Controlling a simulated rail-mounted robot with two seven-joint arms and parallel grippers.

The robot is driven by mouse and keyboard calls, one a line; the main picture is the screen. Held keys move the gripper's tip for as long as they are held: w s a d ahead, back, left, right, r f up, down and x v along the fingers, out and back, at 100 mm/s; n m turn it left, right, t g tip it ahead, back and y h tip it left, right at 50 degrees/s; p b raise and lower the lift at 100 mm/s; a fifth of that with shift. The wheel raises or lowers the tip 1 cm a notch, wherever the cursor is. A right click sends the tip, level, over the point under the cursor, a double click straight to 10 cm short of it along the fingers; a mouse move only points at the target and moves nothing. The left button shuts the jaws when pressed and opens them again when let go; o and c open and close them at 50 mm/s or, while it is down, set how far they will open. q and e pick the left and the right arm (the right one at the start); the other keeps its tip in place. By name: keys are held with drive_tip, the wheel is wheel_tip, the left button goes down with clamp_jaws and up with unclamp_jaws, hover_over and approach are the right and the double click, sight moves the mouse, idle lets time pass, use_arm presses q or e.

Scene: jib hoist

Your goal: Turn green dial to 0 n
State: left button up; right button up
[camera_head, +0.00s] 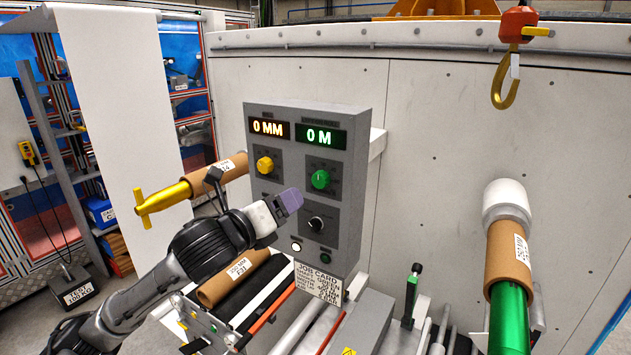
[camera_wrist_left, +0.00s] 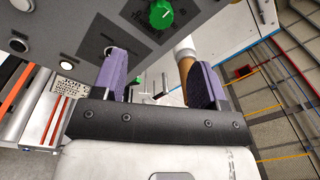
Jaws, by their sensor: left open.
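The green dial (camera_head: 320,179) sits on the right side of the grey control box (camera_head: 352,150), under a green display (camera_head: 320,136) that reads 0 M. A yellow dial (camera_head: 265,165) is to its left, under an orange display (camera_head: 269,128) that reads 0 MM. My left gripper (camera_head: 290,202) is in front of the box, below and left of the green dial and apart from it. In the left wrist view the green dial (camera_wrist_left: 161,13) is at the top, beyond the purple fingers (camera_wrist_left: 158,82), which are spread and empty. My right gripper is not in view.
A black knob (camera_head: 316,224) and two small buttons (camera_head: 296,246) are lower on the box. A job card (camera_head: 318,283) hangs below it. A yellow hook (camera_head: 505,88) hangs at upper right.

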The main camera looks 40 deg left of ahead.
sight(318, 181)
use_arm(q)
drive_tip(key=w, duration=0.3)
drive_tip(key=w+p, duration=0.1)
drive_tip(key=w, duration=0.2)
drive_tip(key=w+p, duration=0.1)
drive_tip(key=w, duration=0.3)
drive_tip(key=shift+a+r, duration=0.1)
drive_tip(key=shift+a, duration=0.15)
drive_tip(key=shift+w+a, duration=0.1)
drive_tip(key=shift+w, duration=0.6)
drive_tip(key=shift+p, duration=0.3)
drive_tip(key=c, duration=0.9)
